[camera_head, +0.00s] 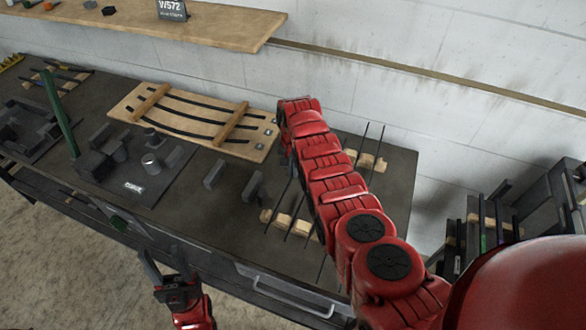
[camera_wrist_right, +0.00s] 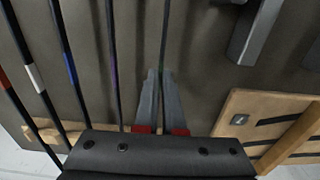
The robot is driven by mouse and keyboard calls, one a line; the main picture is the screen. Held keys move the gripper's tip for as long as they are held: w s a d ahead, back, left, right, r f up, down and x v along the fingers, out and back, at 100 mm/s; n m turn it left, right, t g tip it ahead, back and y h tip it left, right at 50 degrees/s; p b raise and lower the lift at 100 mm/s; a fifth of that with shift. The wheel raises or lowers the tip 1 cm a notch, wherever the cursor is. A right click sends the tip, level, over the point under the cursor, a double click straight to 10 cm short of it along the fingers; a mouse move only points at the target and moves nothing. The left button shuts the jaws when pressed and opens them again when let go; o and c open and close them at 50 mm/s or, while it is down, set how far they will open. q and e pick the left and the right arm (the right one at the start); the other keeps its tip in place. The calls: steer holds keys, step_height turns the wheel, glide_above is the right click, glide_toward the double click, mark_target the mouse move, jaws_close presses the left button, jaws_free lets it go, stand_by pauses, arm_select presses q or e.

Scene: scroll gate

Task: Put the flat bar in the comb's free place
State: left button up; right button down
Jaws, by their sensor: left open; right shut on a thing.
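My right gripper (camera_wrist_right: 161,85) is shut on a thin dark flat bar (camera_wrist_right: 165,35) in the right wrist view, with the bar running away between its fingers. In the head view my red right arm hides this gripper. What looks like the comb is a pair of light wooden strips, the front one (camera_head: 287,224) and the back one (camera_head: 367,160), with several thin dark bars lying across them. The arm covers part of both. Its free place cannot be made out. My left gripper (camera_head: 168,270) is open and empty in front of the table's front edge.
A wooden board (camera_head: 190,138) with curved dark bars lies left of my right arm. Two dark upright blocks (camera_head: 215,174) stand in front of it. A dark fixture plate (camera_head: 172,168) with blocks and a green lever (camera_head: 59,112) is further left. A shelf (camera_head: 215,24) hangs above.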

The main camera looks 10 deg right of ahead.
steer(key=shift+f+b, duration=0.3)
stand_by(0.5)
steer(key=c, duration=0.9)
jaws_free()
steer(key=shift+c, duration=0.2)
steer(key=shift+r, duration=0.15)
step_height(320, 180, up, 7)
steer(key=b, duration=0.3)
step_height(320, 180, up, 10)
steer(key=p, duration=0.3)
